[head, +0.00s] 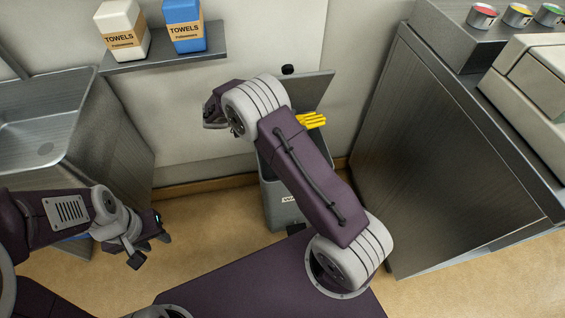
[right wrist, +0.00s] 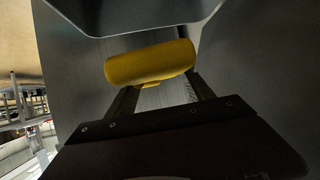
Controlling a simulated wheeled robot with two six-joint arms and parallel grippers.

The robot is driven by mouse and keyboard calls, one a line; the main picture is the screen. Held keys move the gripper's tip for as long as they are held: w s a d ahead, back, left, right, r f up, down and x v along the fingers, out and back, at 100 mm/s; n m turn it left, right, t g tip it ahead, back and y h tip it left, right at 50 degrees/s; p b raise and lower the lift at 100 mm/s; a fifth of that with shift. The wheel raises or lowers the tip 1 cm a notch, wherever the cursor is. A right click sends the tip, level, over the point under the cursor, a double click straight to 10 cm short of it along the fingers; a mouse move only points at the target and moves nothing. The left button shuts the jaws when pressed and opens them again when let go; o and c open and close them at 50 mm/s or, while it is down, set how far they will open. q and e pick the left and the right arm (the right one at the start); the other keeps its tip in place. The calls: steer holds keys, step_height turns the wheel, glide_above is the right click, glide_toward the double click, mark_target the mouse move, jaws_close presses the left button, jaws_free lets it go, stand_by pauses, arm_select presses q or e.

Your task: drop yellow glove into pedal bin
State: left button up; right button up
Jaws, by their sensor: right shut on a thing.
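The yellow glove (head: 311,120) shows to the right of my right arm in the head view, in front of the raised lid of the pedal bin. In the right wrist view the glove (right wrist: 150,64) lies across the fingertips of my right gripper (right wrist: 160,88), which is shut on it. My arm hides that gripper in the head view. The grey pedal bin (head: 281,205) stands on the floor, its lid (head: 312,90) open; my arm covers most of its mouth. Grey walls surround the glove in the wrist view. My left gripper (head: 148,243) is over the floor at left, its jaw gap unclear.
A steel cabinet (head: 450,150) stands right of the bin, with several coloured tins on top. Floor is clear between sink and bin.

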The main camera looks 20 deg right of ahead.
steer(key=shift+a, duration=0.15)
steer(key=shift+s+f+b, duration=0.1)
steer(key=shift+s+b, duration=0.2)
step_height(320, 180, down, 6)
steer(key=shift+w+r+b, duration=0.1)
steer(key=shift+r+b, duration=0.05)
steer(key=shift+b, duration=0.95)
steer(key=o, duration=1.6)
steer(key=p+v, duration=0.2)
steer(key=v, duration=0.7)
